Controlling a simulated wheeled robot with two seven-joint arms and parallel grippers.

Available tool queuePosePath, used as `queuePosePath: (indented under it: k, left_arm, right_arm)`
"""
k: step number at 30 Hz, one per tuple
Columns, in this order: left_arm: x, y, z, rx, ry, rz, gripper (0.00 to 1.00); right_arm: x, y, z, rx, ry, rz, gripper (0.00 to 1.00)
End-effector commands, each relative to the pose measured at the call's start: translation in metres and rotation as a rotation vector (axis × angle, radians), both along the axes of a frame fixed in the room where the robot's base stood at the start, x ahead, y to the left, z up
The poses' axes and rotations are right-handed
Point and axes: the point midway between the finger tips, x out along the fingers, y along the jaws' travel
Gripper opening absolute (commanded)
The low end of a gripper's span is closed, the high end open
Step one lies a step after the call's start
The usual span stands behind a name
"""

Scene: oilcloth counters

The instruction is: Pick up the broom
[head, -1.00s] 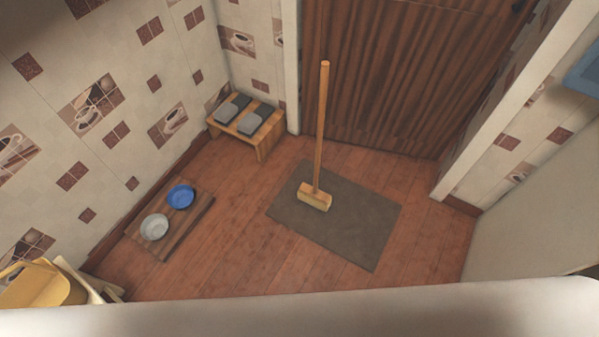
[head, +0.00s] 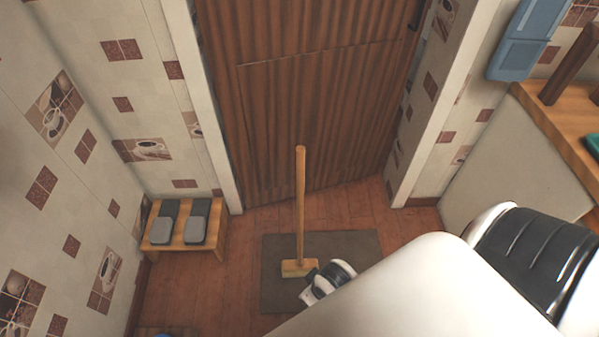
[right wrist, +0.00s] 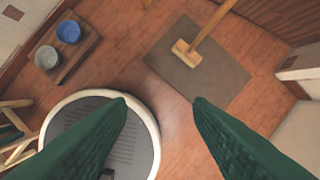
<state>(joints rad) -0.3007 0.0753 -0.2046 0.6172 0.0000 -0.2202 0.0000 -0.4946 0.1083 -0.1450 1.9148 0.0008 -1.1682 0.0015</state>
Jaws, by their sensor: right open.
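The broom (head: 300,205) stands upright on a dark mat (head: 350,246) in front of the brown door, its wooden handle up and its pale head on the mat. It also shows at the top of the right wrist view (right wrist: 187,53), with its handle leaning to the upper right and its top cut off. My right gripper (right wrist: 160,100) has its two green fingers wide apart and nothing between them. The broom lies beyond the fingertips, apart from them. In the head view my right arm comes in from the lower right, partly covering the mat. My left gripper is not in view.
A small wooden bench (head: 184,232) with grey slippers stands left of the door. A blue bowl (right wrist: 69,32) and a grey bowl (right wrist: 47,57) sit on a board by the left wall. A wooden counter (head: 555,120) is at the right. Floor around the mat is clear.

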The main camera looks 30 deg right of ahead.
Motion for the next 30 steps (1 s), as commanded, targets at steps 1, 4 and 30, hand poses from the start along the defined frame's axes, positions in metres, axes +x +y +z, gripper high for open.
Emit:
queuePosePath:
  k: [1,4,30]
  left_arm:
    - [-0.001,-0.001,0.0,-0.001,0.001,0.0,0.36]
    - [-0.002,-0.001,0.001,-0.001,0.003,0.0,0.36]
    - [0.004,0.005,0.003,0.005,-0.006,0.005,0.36]
  right_arm:
    - [0.003,0.0,0.018,0.002,-0.012,-0.002,0.47]
    - [0.006,0.001,0.047,0.007,-0.023,-0.007,0.47]
    - [0.131,0.017,0.169,0.191,0.087,-0.337,0.47]
